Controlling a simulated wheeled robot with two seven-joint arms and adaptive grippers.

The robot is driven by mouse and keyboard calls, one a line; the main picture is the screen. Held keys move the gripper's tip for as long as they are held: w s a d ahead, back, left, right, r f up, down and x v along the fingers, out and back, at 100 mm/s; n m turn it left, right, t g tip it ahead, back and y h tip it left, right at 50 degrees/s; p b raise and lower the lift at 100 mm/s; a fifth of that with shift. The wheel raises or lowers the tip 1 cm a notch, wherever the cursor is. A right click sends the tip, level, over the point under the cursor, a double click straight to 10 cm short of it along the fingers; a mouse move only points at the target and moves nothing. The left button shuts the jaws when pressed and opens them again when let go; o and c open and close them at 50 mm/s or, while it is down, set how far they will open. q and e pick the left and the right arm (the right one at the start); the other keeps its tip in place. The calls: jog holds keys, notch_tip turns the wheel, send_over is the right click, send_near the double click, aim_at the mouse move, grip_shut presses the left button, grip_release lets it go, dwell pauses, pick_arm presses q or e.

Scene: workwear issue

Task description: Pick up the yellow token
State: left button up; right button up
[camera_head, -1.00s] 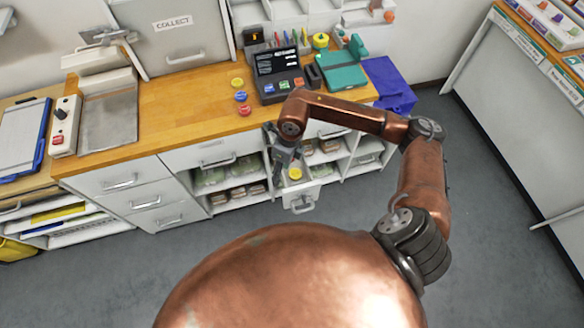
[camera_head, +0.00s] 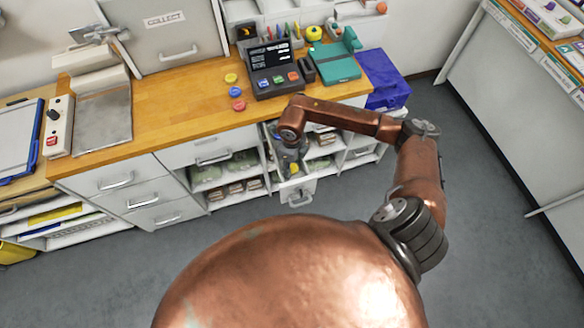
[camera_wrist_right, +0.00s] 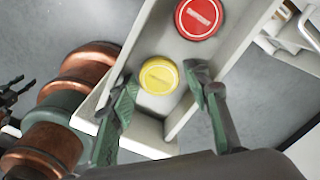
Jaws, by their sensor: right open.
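A yellow token (camera_wrist_right: 158,75) lies flat in an open narrow drawer (camera_wrist_right: 137,128), beside a red token (camera_wrist_right: 199,18). My right gripper (camera_wrist_right: 160,95) is open above the drawer, its two fingers on either side of the yellow token with gaps showing. In the head view the right gripper (camera_head: 291,165) reaches down into the drawer and partly hides the yellow token (camera_head: 294,169). Another yellow token (camera_head: 231,78) lies on the counter. A dark forked part at the left edge of the wrist view looks like my left gripper (camera_wrist_right: 10,98); its jaws are unclear.
On the wooden counter (camera_head: 180,107) a blue token (camera_head: 236,91) and a red token (camera_head: 239,105) lie near a dark keypad terminal (camera_head: 272,75). A teal box (camera_head: 334,62) and a blue bin (camera_head: 385,80) stand to the right. Open shelves flank the drawer. Grey floor is clear.

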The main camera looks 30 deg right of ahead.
jog(key=c, duration=0.8)
jog(key=shift+r, duration=0.1)
